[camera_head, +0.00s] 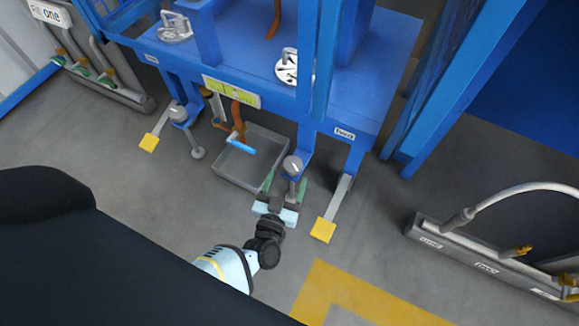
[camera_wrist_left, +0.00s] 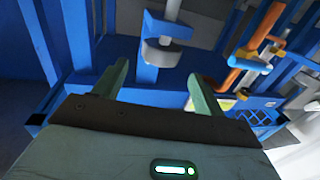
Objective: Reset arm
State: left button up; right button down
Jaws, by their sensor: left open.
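My left gripper (camera_head: 285,186) is in front of the blue machine frame (camera_head: 340,135), low down, between the grey tray and the right yellow pedal. In the left wrist view its two green fingers (camera_wrist_left: 160,88) are spread apart with nothing between them. A grey cylindrical fitting (camera_wrist_left: 160,52) on a blue bracket lies beyond the fingers; I cannot tell whether they touch it. In the head view a grey round-topped fitting (camera_head: 292,165) shows close to the fingers. My right gripper is not in view.
A grey tray (camera_head: 222,178) lies under the frame, with an orange pipe and blue handle (camera_head: 241,147) above it. Yellow pedals stand left (camera_head: 149,142) and right (camera_head: 323,230). A grey rack with a hose (camera_head: 480,262) is at the right. Open floor lies in front.

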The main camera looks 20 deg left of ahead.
pick_arm(q)
jog(key=shift+s, duration=0.65)
jog(key=shift+d, duration=0.1)
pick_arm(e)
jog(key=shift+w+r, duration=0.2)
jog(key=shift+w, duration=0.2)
